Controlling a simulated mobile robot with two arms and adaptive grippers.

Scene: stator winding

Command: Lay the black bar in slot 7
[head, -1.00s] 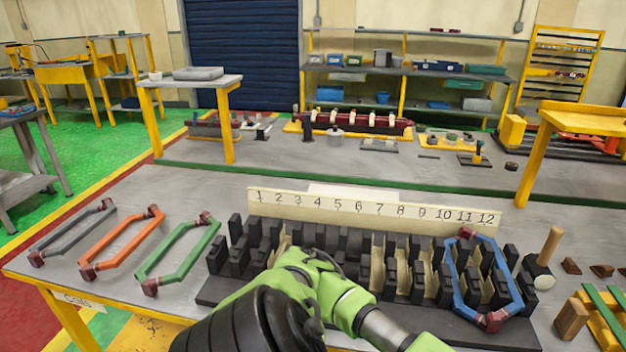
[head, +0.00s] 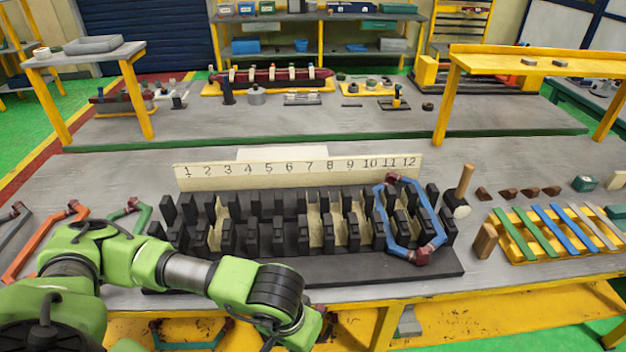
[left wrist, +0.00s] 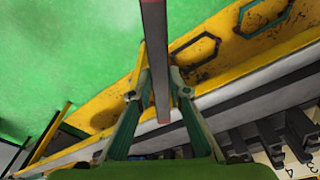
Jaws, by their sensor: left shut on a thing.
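The number board (head: 298,170) stands behind the black slotted stator block (head: 440,268). Slot 7 lies below the 7; a cream liner (head: 313,222) shows around there, between black teeth. My left arm reaches across the front left of the bench. My left gripper is at the bottom edge of the head view, with its fingers out of frame. In the left wrist view my left gripper (left wrist: 158,90) is shut on a long dark grey bar (left wrist: 154,45), held in front of the bench edge. Block teeth and numbers 3 and 4 show there at lower right. My right gripper is out of view.
A blue coil (head: 384,215) sits in the right-hand slots. A mallet (head: 464,190) and a yellow rack (head: 508,250) with coloured strips stand to the right. Orange (head: 40,245) and green coils lie at left, partly behind my arm. A yellow shelf (head: 345,325) is below the bench.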

